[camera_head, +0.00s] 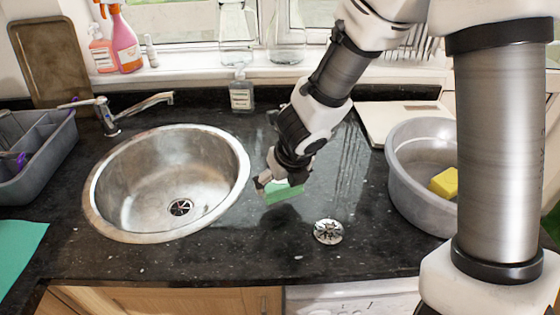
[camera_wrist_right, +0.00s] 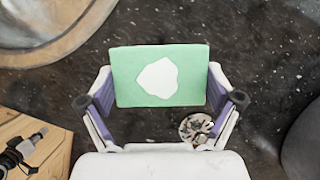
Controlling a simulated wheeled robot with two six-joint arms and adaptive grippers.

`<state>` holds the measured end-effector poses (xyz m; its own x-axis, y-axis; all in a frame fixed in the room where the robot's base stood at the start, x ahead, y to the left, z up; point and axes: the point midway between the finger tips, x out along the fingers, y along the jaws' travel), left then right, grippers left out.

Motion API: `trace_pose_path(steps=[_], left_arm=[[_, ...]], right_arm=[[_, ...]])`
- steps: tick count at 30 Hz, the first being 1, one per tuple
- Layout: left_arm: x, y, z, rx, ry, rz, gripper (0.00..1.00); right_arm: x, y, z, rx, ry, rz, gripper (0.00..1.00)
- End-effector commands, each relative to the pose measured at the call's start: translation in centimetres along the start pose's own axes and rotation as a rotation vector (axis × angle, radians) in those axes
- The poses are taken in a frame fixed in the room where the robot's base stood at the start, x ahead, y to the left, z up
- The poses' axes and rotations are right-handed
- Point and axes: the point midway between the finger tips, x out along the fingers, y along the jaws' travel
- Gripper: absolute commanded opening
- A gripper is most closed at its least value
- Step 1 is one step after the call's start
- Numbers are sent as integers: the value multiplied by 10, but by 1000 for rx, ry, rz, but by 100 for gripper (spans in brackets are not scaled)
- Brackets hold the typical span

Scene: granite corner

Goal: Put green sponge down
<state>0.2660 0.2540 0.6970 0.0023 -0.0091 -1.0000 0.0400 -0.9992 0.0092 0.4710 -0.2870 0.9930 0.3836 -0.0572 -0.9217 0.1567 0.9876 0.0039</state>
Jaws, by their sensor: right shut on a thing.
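The green sponge (camera_head: 284,192) is between the fingers of my right gripper (camera_head: 281,182), over the dark granite counter right of the sink. In the right wrist view the sponge (camera_wrist_right: 128,75) is a flat green block with a pale patch on its face. The right gripper's two fingers (camera_wrist_right: 160,98) press on its left and right ends. The gripper hides part of the sponge in the head view. I cannot tell whether the sponge touches the counter. My left gripper is not in view.
The round steel sink (camera_head: 150,215) is left of the sponge. A metal strainer (camera_head: 328,231) lies on the counter in front. A grey basin (camera_head: 405,190) with a yellow sponge (camera_head: 444,183) stands at right. A soap bottle (camera_head: 241,95) stands behind. Counter between sink and basin is mostly clear.

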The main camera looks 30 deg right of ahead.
Motion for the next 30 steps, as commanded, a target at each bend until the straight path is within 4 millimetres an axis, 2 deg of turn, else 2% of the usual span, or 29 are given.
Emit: trace_pose_path(steps=[1, 6, 12, 13, 16, 24, 29, 30], left_arm=[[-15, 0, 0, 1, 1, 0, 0], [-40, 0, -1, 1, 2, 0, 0], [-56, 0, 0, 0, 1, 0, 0], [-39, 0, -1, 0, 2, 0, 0], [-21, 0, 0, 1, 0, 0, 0], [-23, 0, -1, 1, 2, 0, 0], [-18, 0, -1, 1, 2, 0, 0], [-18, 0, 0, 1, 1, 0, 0]], right_arm=[[1, -7, 15, 7, 3, 3, 58], [22, -27, 55, 3, 2, -1, 58], [35, -38, 76, 1, 2, -2, 58], [52, -37, 68, -2, 3, -2, 58], [71, -37, 59, -4, 2, -2, 58], [72, -37, 59, -2, 1, -1, 58], [76, -37, 57, -2, 1, -1, 58], [75, -37, 57, -2, 1, -1, 98]])
